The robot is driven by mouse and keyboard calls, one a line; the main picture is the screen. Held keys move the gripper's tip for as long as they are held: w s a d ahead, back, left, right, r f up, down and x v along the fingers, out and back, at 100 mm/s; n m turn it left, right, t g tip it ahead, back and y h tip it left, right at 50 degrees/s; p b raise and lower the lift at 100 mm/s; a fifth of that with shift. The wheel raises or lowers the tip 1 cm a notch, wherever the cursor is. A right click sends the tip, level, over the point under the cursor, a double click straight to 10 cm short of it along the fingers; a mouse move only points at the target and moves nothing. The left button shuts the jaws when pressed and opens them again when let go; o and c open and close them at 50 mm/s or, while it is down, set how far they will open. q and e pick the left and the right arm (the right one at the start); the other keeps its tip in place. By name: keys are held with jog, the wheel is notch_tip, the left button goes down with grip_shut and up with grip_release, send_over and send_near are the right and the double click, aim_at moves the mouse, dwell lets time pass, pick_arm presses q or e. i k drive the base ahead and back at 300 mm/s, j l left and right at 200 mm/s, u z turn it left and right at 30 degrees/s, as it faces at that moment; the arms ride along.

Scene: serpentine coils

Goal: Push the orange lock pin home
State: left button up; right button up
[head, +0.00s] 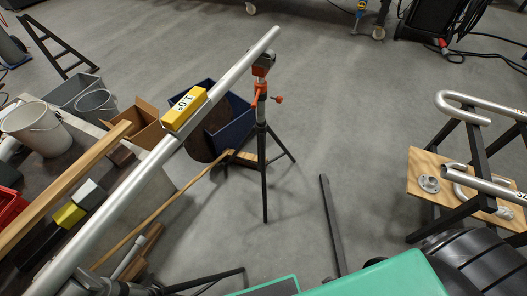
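A tripod stand (262,150) holds up the far end of a long silver pipe (235,75). An orange lock pin (278,99) sticks out to the right of the stand's column, just below its orange-red head. A short stem shows between its knob and the column; how deep it sits I cannot tell. A yellow level (184,109) reading 1.0° sits on the pipe.
Buckets (36,127), an open cardboard box (142,122) and wooden bars crowd the left. A blue bin (236,128) stands behind the tripod. A dark bar (332,225) lies on the floor. A rack with bent pipes (465,185) stands right.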

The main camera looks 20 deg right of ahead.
aim_at(279, 100)
jog(key=i+l+u, duration=0.1)
jog(key=l, duration=0.3)
jog(key=i+l, duration=0.2)
jog(key=l, duration=0.2)
jog(key=i+l+u, duration=0.15)
jog(key=l, duration=0.2)
jog(key=i, duration=0.3)
